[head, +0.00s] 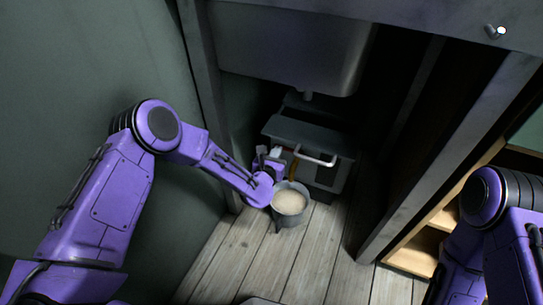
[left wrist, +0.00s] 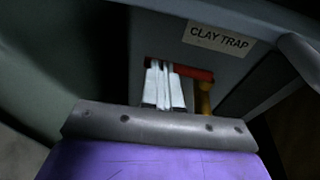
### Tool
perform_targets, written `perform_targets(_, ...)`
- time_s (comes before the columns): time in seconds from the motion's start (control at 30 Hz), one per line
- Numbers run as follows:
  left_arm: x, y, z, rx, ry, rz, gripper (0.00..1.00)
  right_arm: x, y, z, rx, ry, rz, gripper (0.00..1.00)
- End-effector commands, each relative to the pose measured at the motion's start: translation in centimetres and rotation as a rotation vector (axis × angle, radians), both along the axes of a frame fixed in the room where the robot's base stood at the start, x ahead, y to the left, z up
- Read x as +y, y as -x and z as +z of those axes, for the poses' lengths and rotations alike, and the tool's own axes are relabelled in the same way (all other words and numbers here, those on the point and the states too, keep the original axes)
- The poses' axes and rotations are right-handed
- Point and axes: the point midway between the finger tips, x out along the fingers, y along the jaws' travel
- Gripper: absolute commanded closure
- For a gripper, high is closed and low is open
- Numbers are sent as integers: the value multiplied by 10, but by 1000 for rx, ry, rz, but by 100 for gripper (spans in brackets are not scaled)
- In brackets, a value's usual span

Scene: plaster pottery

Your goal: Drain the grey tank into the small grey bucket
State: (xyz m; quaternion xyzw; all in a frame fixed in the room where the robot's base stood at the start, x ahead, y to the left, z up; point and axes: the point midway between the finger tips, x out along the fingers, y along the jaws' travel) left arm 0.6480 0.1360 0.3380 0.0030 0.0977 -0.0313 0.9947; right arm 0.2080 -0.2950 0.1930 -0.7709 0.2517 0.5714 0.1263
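The grey tank (head: 318,137) stands under a sink, and in the left wrist view its front (left wrist: 235,67) carries a "CLAY TRAP" label. A yellow valve (left wrist: 204,98) with a red handle (left wrist: 190,73) sits low on that front. The small grey bucket (head: 288,215) stands upright on the floor before the tank, with pale beige contents near its rim. My left gripper (head: 271,155) is at the valve, above and behind the bucket. Its white fingers (left wrist: 163,84) are together, in front of the red handle and hiding part of it; contact is unclear. My right gripper is out of view.
The sink basin (head: 290,50) and its drain pipe hang over the tank. A white bar handle (head: 315,158) juts from the tank's front. A grey post (head: 445,150) and wooden shelves (head: 415,250) stand to the right. Plank floor (head: 320,260) is clear before the bucket.

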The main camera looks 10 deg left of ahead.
Motion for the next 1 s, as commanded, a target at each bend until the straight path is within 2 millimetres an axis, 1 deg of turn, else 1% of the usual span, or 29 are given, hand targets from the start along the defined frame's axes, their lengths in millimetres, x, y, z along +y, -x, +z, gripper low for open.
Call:
perform_targets(0.53, 0, -3, 1, -2, 0, 1, 100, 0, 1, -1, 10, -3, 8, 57)
perform_targets(0.63, 0, 0, 2, -2, 0, 2, 100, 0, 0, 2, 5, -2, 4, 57)
perform_targets(0.67, 1, 2, 4, -1, 0, 2, 100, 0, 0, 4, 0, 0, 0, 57)
perform_targets(0.77, 1, 19, 10, 2, 1, 1, 100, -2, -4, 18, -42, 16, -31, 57)
perform_targets(0.9, 3, 54, 18, 5, 0, -2, 100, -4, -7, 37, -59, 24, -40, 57)
perform_targets(1.0, 3, 76, 20, 4, 0, -3, 100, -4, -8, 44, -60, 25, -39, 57)
